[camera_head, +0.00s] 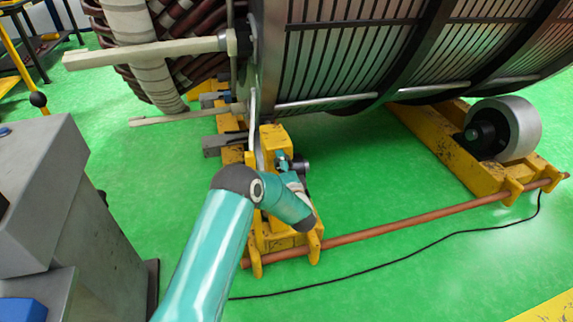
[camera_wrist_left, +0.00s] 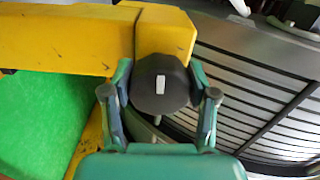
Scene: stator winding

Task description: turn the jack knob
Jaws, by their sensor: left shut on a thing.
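The jack knob (camera_wrist_left: 160,88) is a dark, many-sided knob with a white mark on its face. In the left wrist view it sits at the middle, in front of a yellow jack block (camera_wrist_left: 165,32). My left gripper (camera_wrist_left: 160,98) has one finger on each side of the knob and is shut on it. In the head view my left gripper (camera_head: 284,164) is small and partly hidden by my teal arm, at the yellow jack frame (camera_head: 273,137). The knob cannot be made out clearly there. My right gripper is not in view.
The large slatted stator (camera_head: 370,50) rises just behind the jack. A copper-coloured rod (camera_head: 420,222) runs right to another yellow frame with a grey roller (camera_head: 518,127). A black cable (camera_head: 400,262) lies on the green floor. A grey cabinet (camera_head: 60,200) stands at left.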

